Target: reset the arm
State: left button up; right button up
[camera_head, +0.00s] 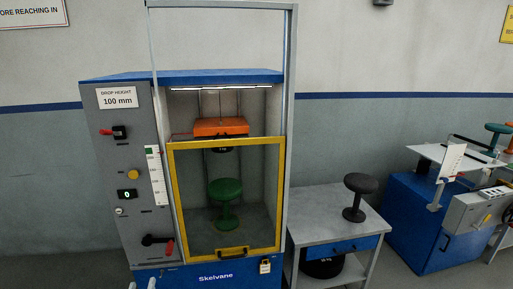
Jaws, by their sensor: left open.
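A testing machine with a grey control panel (130,215) stands at left centre. High on the panel is a black switch with a red handle (106,132) pointing left. Low on it is a black lever with a red grip (169,248) hanging down at its right end. A yellow-framed clear guard (282,200) covers the front of the chamber. Behind it a green stool (226,190) stands upright under a raised orange block (221,127). My left gripper (142,285) shows only as two pale fingertips at the bottom edge, apart and below the panel. My right gripper is out of view.
A grey side table (318,226) to the right holds a black stool (354,208). A blue cabinet bench (408,222) stands at far right. The panel also carries a yellow button (133,174), a display reading 0 (127,194) and a scale (156,178). A padlock (265,266) hangs below the guard.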

pick_arm(q)
jog(key=s+d+f+m+g+h+b, duration=0.1)
jog(key=s+f+m+g, duration=0.2)
jog(key=f, duration=0.9)
jog(key=s+f+m+g+b, duration=0.1)
jog(key=s+f+g, duration=0.1)
jog(key=s+f, duration=0.65)
jog(key=s+d+f+m+g+h, duration=0.1)
jog(key=f+m+g, duration=0.15)
jog(key=f, duration=1.25)
jog(key=s+f+g+b, duration=0.1)
jog(key=s+f+g, duration=0.2)
jog(key=s+f, duration=0.4)
jog(key=s+d+f+g+b, duration=0.1)
jog(key=s+f, duration=0.6)
jog(key=s, duration=1)
jog(key=s+d+f+g+h+b, duration=0.1)
jog(key=s+f+g+b, duration=0.2)
jog(key=s, duration=0.9)
notch_tip(320, 180, down, 5)
jog(key=shift+s+d+r+m+g, duration=0.25)
jog(key=shift+m+g, duration=0.1)
jog(key=shift+g, duration=0.8)
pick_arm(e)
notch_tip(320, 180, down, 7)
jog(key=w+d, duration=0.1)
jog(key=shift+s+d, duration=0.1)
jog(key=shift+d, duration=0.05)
